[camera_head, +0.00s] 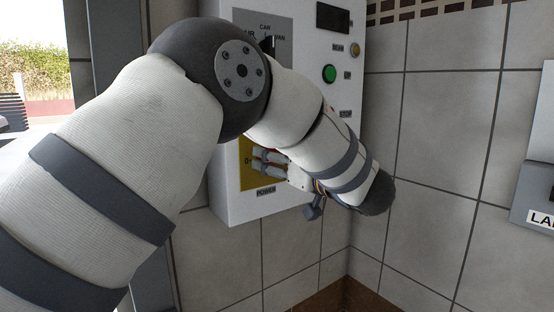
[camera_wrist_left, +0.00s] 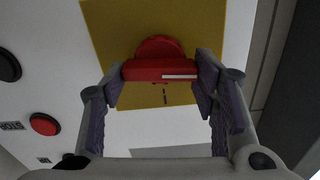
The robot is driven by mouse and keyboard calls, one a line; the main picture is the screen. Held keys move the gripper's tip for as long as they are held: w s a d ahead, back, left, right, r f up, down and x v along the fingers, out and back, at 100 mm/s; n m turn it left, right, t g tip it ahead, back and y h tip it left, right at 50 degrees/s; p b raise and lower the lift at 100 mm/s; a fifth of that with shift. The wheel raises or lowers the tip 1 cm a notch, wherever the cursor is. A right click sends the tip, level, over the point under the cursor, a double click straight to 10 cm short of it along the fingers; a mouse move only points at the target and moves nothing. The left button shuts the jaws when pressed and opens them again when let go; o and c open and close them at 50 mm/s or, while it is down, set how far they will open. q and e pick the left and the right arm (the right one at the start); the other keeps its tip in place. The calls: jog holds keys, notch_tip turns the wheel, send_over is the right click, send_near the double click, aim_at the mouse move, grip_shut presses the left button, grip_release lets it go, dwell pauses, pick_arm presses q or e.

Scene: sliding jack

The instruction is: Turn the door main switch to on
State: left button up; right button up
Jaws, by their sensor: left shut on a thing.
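The main switch is a red rotary knob (camera_wrist_left: 158,50) on a yellow plate (camera_wrist_left: 112,38) in the left wrist view. Its grip bar lies across the picture, with a white mark on its right part. My left gripper (camera_head: 262,164) is shut on this knob, one finger at each end of the bar. In the head view the yellow plate (camera_head: 245,178) sits low on the white control box, above a POWER label; a "0" shows at its left. My left arm and fingers hide most of the knob there. My right gripper is not in view.
The white control box (camera_head: 225,200) is mounted on a tiled wall (camera_head: 440,150). It carries a green button (camera_head: 329,74), a dark display (camera_head: 332,18) and a selector partly behind my arm. A grey box (camera_head: 535,205) is at the right edge. An opening to outdoors is at left.

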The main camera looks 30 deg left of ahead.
pick_arm(q)
jog(key=shift+w+f+m, duration=0.1)
jog(key=shift+f+m, duration=0.05)
jog(key=shift+m, duration=3.95)
jog(key=shift+w+f+m, duration=0.1)
jog(key=shift+m, duration=4)
jog(key=o, duration=1.2)
jog(key=shift+c, duration=0.2)
jog(key=v, duration=1.2)
